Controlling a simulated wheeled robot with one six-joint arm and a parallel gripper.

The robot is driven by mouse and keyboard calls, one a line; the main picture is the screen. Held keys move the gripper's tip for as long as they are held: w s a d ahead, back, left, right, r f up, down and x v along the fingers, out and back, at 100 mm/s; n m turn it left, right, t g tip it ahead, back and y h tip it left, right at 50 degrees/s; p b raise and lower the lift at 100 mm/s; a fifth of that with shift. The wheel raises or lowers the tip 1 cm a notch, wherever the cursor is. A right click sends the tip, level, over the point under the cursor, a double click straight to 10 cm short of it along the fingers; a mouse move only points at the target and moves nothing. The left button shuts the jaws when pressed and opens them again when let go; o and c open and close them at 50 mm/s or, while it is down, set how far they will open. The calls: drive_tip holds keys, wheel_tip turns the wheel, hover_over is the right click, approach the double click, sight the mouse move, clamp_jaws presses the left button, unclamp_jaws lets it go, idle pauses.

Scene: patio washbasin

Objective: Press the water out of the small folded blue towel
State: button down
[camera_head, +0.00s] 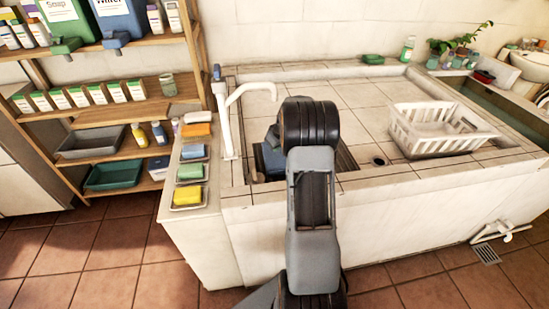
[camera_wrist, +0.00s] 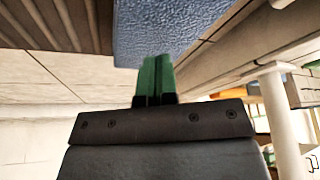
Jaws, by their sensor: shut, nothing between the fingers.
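The folded blue towel (camera_wrist: 165,30) fills the top middle of the wrist view, with a rough, textured surface. In the head view a blue patch (camera_head: 272,157), apparently the same towel, shows beside my arm in the recess under the tap; my arm hides the rest. My gripper (camera_wrist: 155,60) has green fingers, shut together with nothing between them. Their tips overlap the towel's near edge in the wrist view; I cannot tell whether they touch it. In the head view my arm hides the fingers.
A white tap (camera_head: 231,110) arches close to the left of my arm. A white basket (camera_head: 440,135) stands on the tiled counter at the right. Small coloured blocks, including a yellow one (camera_head: 187,195), sit in trays on the left ledge. A wooden shelf (camera_head: 110,110) stands farther left.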

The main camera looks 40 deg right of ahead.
drive_tip(key=shift+f+b, duration=0.9)
drive_tip(key=shift+s+a+f, duration=0.1)
drive_tip(key=shift+s+f, duration=0.05)
drive_tip(key=shift+f, duration=0.15)
idle(2.1)
wheel_tip(320, 180, up, 8)
drive_tip(key=p, duration=0.4)
drive_tip(key=shift+r, duration=0.25)
idle(0.8)
